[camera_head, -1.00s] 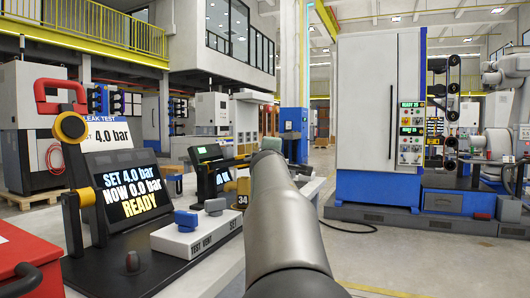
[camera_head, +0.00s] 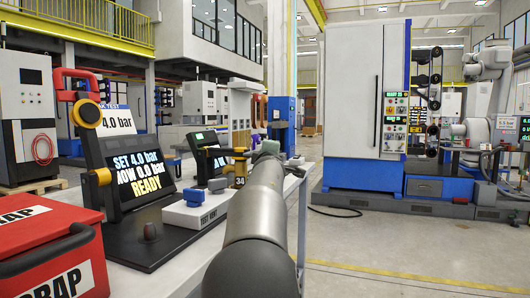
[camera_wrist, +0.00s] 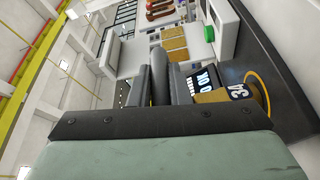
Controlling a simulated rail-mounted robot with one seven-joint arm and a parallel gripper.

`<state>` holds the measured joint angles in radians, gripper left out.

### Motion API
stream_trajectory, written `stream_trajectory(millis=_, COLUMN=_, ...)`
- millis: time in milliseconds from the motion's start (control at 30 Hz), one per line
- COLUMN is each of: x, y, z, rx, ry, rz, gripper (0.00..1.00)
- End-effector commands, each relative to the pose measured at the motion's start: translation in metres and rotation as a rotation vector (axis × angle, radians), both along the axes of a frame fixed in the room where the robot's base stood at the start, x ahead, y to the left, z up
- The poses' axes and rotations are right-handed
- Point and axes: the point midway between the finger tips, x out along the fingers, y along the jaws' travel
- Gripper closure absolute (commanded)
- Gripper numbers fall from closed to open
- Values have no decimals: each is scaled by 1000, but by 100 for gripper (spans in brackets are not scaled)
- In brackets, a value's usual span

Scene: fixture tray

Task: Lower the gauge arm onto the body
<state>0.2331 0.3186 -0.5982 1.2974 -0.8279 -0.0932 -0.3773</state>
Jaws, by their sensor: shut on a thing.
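My gripper (camera_wrist: 151,72) shows in the wrist view as two dark fingers close together, with a thin yellow strip between them. A yellow block marked 34 (camera_wrist: 238,92) is just right of the fingers, by a small dark screen (camera_wrist: 200,82). In the head view, the yellow fixture with the 34 mark (camera_head: 239,170) stands on the bench by the far end of my arm. My arm hides the gripper there, and I cannot tell the gap between gauge arm and body.
A leak-test station (camera_head: 143,180) with a lit screen stands left of my arm. A red scrap box (camera_head: 48,250) fills the near left. The floor (camera_head: 420,260) is open to the right.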

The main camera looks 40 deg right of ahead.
Motion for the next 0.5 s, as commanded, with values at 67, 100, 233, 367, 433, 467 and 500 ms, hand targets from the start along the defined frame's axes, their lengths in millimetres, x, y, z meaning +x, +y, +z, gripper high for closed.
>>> stream_trajectory(millis=67, x=8, y=2, z=-4, rx=2, ry=0, rz=15, gripper=100)
stream_trajectory(millis=100, x=9, y=0, z=-5, rx=2, ry=0, rz=15, gripper=100)
stream_trajectory(millis=233, x=11, y=-2, z=-8, rx=4, ry=1, rz=16, gripper=100)
stream_trajectory(millis=367, x=11, y=-2, z=-10, rx=6, ry=3, rz=16, gripper=100)
stream_trajectory(millis=433, x=12, y=-3, z=-11, rx=6, ry=4, rz=16, gripper=100)
stream_trajectory(millis=467, x=12, y=-3, z=-11, rx=7, ry=4, rz=15, gripper=100)
stream_trajectory(millis=500, x=12, y=-3, z=-12, rx=6, ry=6, rz=15, gripper=100)
